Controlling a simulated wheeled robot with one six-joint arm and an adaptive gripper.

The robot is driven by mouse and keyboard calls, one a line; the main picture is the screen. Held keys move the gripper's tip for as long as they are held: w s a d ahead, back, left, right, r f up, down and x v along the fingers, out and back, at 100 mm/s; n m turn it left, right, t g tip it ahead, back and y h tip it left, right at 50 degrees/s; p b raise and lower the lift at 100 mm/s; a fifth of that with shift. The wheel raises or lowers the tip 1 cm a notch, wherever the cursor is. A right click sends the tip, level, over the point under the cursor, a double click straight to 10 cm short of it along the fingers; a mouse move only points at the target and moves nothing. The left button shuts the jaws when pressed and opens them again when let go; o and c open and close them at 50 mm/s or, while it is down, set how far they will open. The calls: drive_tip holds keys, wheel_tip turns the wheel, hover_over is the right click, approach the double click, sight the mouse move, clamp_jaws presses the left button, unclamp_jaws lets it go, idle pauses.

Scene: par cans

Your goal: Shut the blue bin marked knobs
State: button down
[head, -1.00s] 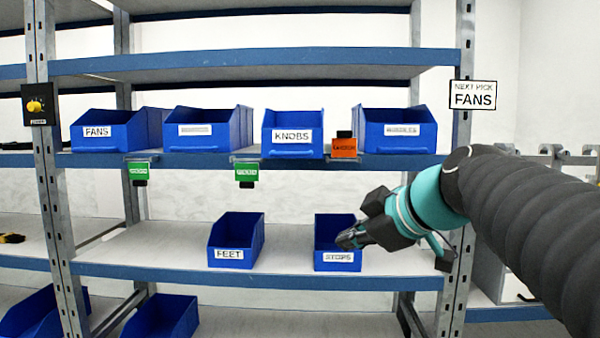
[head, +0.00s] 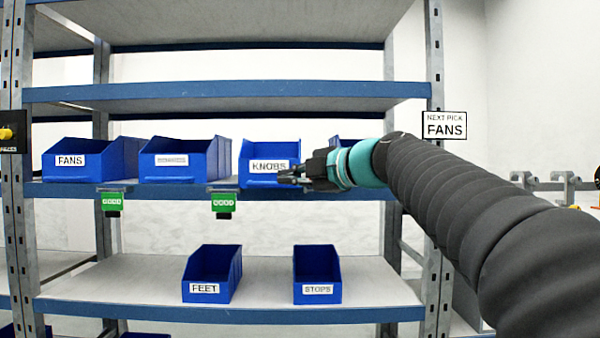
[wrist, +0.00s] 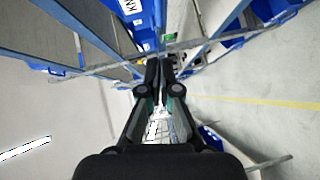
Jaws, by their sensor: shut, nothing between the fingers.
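The blue bin marked KNOBS (head: 262,152) stands on the middle shelf in the head view, its label on its front face. It juts out a little at the front, and my gripper hides its lower right corner. My gripper (head: 283,177) is shut and empty, with its fingertips in front of the bin's lower front. I cannot tell whether they touch it. In the wrist view my shut gripper (wrist: 158,62) points along the shelf front, and part of the KNOBS bin (wrist: 152,12) shows at the top.
Blue bins marked FANS (head: 75,178) and one with an unreadable label (head: 178,176) stand to the left. Another bin (head: 345,140) is mostly hidden behind my arm. Green tags (head: 224,203) hang from the shelf edge. FEET (head: 206,298) and STOPS (head: 318,297) bins stand below.

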sight(264, 184)
drive_tip(key=w+a, duration=0.1)
drive_tip(key=w, duration=0.1)
drive_tip(key=w+a+p, duration=0.1)
drive_tip(key=w, duration=0.1)
drive_tip(key=w+a+f, duration=0.1)
drive_tip(key=shift+w+a+f+p, duration=0.1)
drive_tip(key=shift+w+a+p, duration=0.05)
drive_tip(key=shift+w+p, duration=0.25)
drive_tip(key=shift+w+f, duration=0.2)
drive_tip(key=shift+w, duration=0.5)
